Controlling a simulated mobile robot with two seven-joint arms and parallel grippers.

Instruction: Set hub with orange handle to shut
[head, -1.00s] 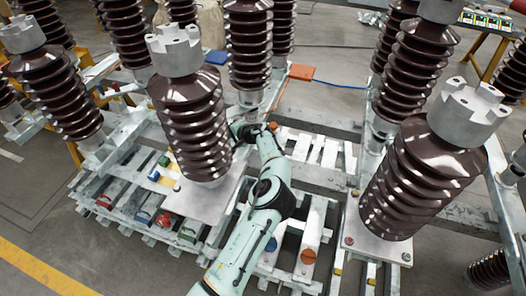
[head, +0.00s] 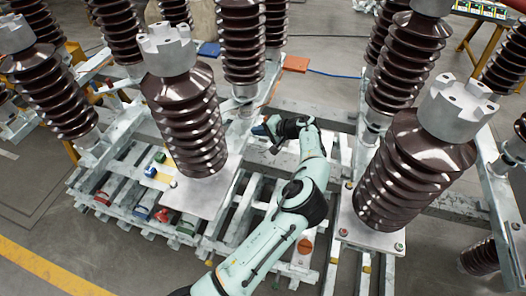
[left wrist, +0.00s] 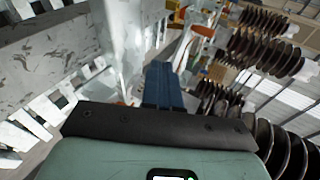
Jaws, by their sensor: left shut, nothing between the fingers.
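My left gripper (head: 262,130) is over the grey metal framework between the two front insulators in the head view. Its shut blue fingers (left wrist: 163,85) show in the left wrist view with nothing between them. An orange round piece (head: 305,247) sits on a pale slat to the right of my forearm in the head view, apart from the gripper. In the left wrist view a small orange part (left wrist: 203,30) shows beyond the fingertips. I cannot tell which of these, if either, is the hub's handle. My right gripper is in neither view.
Large brown ribbed insulators stand on both sides, the front left (head: 188,120) and front right (head: 415,180) closest. Red, blue, green and yellow small parts lie around the left pallet (head: 120,215). An orange block (head: 296,64) lies behind on the grey floor.

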